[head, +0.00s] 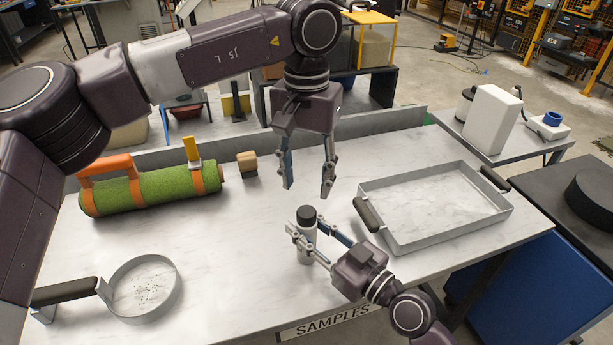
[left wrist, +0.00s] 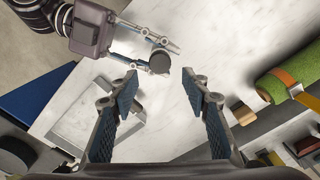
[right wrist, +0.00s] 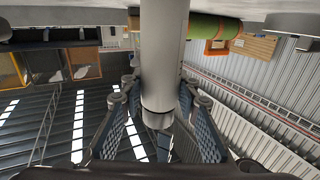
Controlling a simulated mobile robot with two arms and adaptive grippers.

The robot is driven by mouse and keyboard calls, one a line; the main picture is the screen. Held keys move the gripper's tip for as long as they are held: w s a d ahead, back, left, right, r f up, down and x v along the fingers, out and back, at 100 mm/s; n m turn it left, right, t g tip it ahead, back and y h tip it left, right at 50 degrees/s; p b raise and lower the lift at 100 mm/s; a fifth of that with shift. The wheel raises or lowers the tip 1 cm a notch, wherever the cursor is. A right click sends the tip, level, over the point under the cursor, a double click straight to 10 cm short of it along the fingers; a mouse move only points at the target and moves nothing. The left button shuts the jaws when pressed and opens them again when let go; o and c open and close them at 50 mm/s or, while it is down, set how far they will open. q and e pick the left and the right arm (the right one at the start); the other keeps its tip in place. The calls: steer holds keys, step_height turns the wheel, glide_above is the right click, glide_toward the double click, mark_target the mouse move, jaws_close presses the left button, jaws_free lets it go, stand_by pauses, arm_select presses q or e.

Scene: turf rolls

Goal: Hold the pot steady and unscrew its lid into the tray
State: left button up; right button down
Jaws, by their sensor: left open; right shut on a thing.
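The pot (head: 306,250), a slim pale grey cylinder, stands upright on the bench with a dark round lid (head: 306,213) on top. My right gripper (head: 304,228) is shut on the pot from the side, below the lid; the pot also fills the middle of the right wrist view (right wrist: 163,50). My left gripper (head: 306,191) points down above the lid, open and empty. In the left wrist view the lid (left wrist: 160,63) lies between its fingertips, apart from them. The tray (head: 440,240), shallow metal with two dark handles, sits to the right and looks empty.
A green turf roll (head: 150,190) with orange straps lies at the back left, beside a small wooden block (head: 247,164). A low back ledge (head: 385,127) edges the bench. Bare surface separates these things.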

mark_target(306, 211)
arm_select(q)
steer(key=shift+m, duration=0.5)
steer(key=shift+f, duration=4)
steer(key=shift+c, duration=0.7)
